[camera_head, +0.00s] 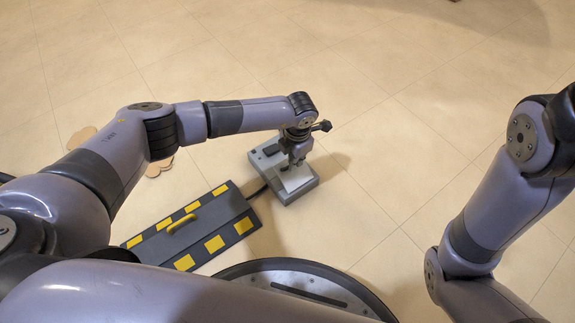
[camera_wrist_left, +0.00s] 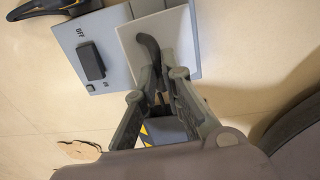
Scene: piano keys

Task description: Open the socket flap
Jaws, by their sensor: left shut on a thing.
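The socket box (camera_head: 268,158) is a grey box on the floor near the middle of the head view. Its pale square flap (camera_head: 301,181) covers the end nearer me; in the left wrist view the flap (camera_wrist_left: 183,35) carries a dark curved handle (camera_wrist_left: 149,46). My left gripper (camera_head: 293,163) is above the flap, pointing down. In the left wrist view its fingers (camera_wrist_left: 160,84) are shut on the lower end of the handle. The flap's edge overhangs the box a little in that view; I cannot tell how far it is raised. My right gripper is out of view.
A dark switch (camera_wrist_left: 91,61) marked OFF sits on the box beside the flap. A dark panel with yellow blocks and a yellow handle (camera_head: 183,223) lies left of the box. Floor to the right is clear.

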